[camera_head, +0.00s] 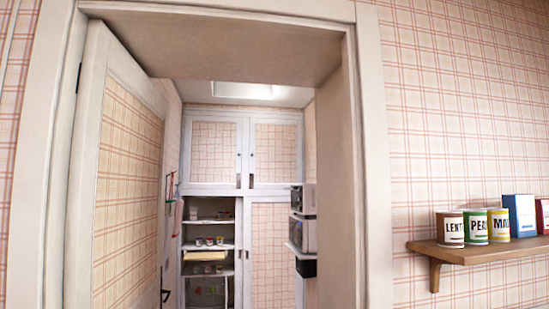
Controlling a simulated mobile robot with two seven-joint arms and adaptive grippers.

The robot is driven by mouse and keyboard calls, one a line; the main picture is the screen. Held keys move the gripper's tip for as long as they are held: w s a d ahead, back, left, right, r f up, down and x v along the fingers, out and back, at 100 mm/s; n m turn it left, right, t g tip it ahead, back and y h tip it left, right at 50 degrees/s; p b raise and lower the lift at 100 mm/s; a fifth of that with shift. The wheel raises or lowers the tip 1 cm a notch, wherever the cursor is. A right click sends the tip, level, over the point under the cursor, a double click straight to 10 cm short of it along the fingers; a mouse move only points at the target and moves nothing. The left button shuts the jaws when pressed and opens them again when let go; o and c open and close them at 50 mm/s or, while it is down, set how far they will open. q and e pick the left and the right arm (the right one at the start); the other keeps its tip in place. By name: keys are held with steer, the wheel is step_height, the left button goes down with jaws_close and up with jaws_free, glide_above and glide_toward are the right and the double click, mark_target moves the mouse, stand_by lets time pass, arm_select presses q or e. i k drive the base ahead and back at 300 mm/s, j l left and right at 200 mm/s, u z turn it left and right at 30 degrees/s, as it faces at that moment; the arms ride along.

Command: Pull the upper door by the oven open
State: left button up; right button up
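Two upper cupboard doors show at the back of the small room beyond the doorway. The left upper door (213,153) and the right upper door (276,153) have plaid panels in white frames. Small dark handles sit near where they meet. Both look shut, though a dark strip shows low between them. An oven-like appliance (302,235) stands on the right wall, nearer to the right upper door and partly hidden by the door frame. Neither of my grippers is in view.
An open room door (128,180) stands at the left of the doorway. Below the upper doors are open shelves (209,247) with small items and a tall plaid door (272,250). Outside, a wooden wall shelf (480,252) at the right holds several cans and boxes.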

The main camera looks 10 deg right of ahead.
mark_target(276, 156)
steer(key=i+z, duration=0.15)
steer(key=i, duration=0.5)
steer(key=i+j+z, duration=0.15)
steer(key=i, duration=0.5)
steer(key=i+j+z, duration=0.1)
steer(key=i, duration=0.55)
